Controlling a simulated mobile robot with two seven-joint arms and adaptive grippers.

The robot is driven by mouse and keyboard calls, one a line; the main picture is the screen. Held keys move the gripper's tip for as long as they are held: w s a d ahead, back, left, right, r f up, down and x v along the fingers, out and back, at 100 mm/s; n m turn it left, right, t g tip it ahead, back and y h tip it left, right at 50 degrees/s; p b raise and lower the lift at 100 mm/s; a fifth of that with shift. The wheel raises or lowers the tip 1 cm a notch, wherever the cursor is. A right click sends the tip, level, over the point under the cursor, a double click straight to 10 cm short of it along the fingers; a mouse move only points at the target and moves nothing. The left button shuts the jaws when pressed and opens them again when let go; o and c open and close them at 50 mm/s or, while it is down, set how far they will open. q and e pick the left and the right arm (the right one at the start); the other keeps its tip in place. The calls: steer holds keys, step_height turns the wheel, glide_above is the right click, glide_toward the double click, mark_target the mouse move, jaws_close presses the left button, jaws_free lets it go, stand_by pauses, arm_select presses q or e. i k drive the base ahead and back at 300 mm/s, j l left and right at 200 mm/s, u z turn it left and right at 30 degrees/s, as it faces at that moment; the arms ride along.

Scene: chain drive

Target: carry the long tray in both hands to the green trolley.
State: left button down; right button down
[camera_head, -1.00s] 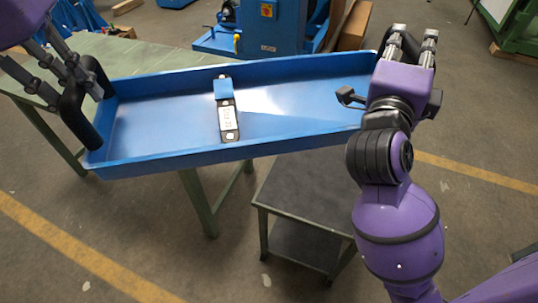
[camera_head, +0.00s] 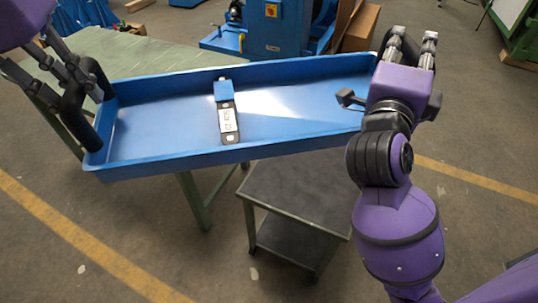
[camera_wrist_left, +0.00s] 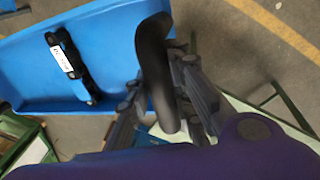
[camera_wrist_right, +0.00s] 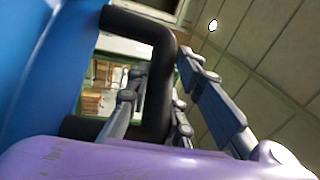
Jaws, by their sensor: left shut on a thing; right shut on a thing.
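The long blue tray (camera_head: 180,157) is held up between my two grippers, slightly tilted in the head view. It has a black handle at each end. My left gripper (camera_head: 82,92) is shut on the left handle (camera_head: 76,112), which also shows in the left wrist view (camera_wrist_left: 155,70). My right gripper (camera_head: 410,55) is at the right handle; the right wrist view shows its fingers around that black handle (camera_wrist_right: 160,85). A dark link with a white label and blue block (camera_head: 228,115) lies in the tray. A small dark-topped trolley with a green frame (camera_head: 300,195) stands below the tray.
A green table (camera_head: 150,55) stands behind and under the tray's left end. A blue machine (camera_head: 275,30) and cardboard boxes (camera_head: 360,28) are at the back. Yellow lines (camera_head: 85,245) mark the floor. Open floor lies in front and at right.

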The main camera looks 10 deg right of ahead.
mark_target(316, 157)
steer(key=k+l, duration=0.15)
steer(key=l, duration=0.25)
steer(key=k+l+u, duration=0.1)
steer(key=l, duration=0.3)
steer(key=k+l, duration=0.2)
steer(key=l, duration=0.15)
steer(key=k+l+u, duration=0.1)
steer(key=l, duration=0.3)
steer(key=k+l, duration=0.25)
steer(key=l+u, duration=0.05)
steer(key=l, duration=0.05)
